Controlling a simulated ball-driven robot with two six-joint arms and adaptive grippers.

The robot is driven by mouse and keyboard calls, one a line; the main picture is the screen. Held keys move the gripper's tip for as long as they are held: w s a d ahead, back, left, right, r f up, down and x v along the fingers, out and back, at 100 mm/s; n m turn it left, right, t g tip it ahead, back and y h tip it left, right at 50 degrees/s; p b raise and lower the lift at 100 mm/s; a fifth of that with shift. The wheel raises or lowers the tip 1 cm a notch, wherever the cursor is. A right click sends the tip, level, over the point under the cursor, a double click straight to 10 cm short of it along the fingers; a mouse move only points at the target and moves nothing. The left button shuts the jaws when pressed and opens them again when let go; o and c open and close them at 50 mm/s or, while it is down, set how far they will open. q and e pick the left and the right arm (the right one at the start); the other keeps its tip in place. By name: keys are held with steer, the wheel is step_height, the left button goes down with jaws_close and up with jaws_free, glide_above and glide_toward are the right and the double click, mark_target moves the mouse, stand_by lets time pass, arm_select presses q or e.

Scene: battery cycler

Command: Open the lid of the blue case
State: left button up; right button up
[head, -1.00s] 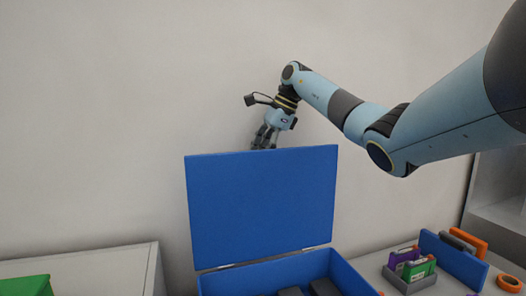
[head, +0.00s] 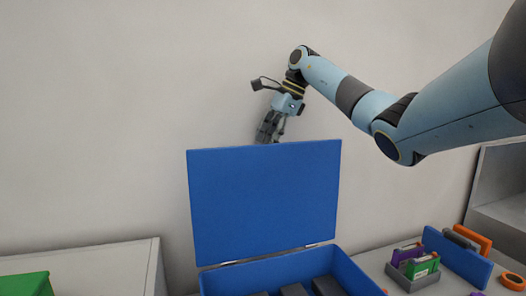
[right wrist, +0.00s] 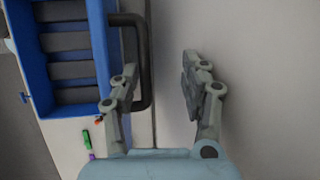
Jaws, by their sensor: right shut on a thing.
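The blue case (head: 362,279) stands on the table in the head view, its front cut off by the lower edge. Its blue lid (head: 265,203) stands about upright from the hinge at the back. My right gripper (head: 266,140) is at the lid's top edge, its fingertips partly behind it. The right finger looks apart from the bar there. Dark blocks lie inside the case (right wrist: 100,50). My left gripper is not in view.
A green box (head: 25,284) is at the lower left. Right of the case are a grey tray (head: 413,281) with purple and green items, a blue holder (head: 457,262) and an orange ring (head: 511,281). A plain wall is close behind the lid.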

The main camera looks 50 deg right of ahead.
steer(key=v, duration=0.8)
steer(key=shift+s+r, duration=0.3)
steer(key=shift+s, duration=0.1)
steer(key=shift+w+f, duration=0.1)
